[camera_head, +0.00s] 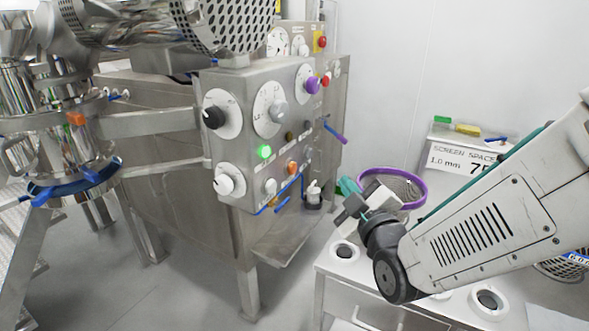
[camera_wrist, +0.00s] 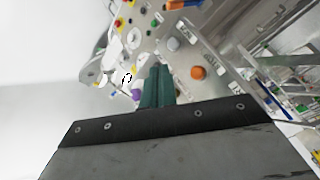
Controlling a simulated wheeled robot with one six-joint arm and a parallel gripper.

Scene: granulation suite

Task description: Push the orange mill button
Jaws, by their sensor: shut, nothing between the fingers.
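The orange button (camera_head: 292,167) sits low on the steel control panel (camera_head: 240,90), right of a lit green button (camera_head: 264,151). In the wrist view, a round orange button (camera_wrist: 198,72) shows on the panel, to the right of my fingertips. My gripper (camera_head: 346,186) is right of the panel in the head view, with its teal fingers pointing toward it. In the wrist view, my gripper (camera_wrist: 158,80) has its two fingers together with nothing between them. The fingertips appear apart from the orange button.
Black and white dials (camera_head: 214,116) and a purple knob (camera_head: 312,85) stick out of the panel. Blue-handled levers (camera_head: 335,131) are at its right. A purple-rimmed screen (camera_head: 420,190) stands behind my gripper. A white cabinet with round holes (camera_head: 345,252) is below my arm.

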